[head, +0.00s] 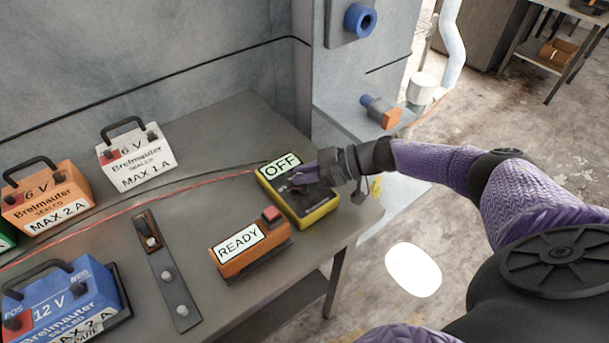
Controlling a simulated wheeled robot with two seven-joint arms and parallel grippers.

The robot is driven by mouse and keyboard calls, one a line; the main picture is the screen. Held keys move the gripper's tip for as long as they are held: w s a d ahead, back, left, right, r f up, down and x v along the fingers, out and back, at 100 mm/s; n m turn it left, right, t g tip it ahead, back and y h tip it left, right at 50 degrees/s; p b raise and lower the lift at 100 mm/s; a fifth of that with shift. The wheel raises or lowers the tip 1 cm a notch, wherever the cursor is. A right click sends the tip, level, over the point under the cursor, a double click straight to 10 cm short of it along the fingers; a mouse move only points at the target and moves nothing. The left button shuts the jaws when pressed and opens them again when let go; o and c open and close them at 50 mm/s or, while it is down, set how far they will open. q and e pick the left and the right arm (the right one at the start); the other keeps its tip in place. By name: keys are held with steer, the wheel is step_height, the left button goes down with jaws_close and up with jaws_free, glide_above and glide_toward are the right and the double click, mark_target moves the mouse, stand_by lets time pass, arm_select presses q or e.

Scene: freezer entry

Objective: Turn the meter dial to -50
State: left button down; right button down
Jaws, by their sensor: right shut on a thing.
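The meter (318,214) is a yellow box with a dark face, lying on the grey table near its right edge. Its display (280,165) reads OFF. My right gripper (304,176) reaches in from the right over the meter's face and is shut on the dial, which is mostly hidden by the fingers. The dial's pointer and scale marks cannot be read. My left gripper is not in view.
An orange READY box (250,252) with a red button sits in front of the meter. A metal strip (168,275), several batteries, including a blue one (62,305), and red and black wires lie to the left. A grey wall pillar (355,75) stands behind.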

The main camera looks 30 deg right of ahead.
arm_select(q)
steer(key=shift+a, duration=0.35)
arm_select(e)
steer(key=c, duration=0.6)
jaws_free()
steer(key=shift+d, duration=0.1)
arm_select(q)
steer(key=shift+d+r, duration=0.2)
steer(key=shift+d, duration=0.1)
arm_select(e)
steer(key=v, duration=0.9)
steer(key=shift+s+d+r, duration=0.2)
steer(key=shift+r, duration=0.05)
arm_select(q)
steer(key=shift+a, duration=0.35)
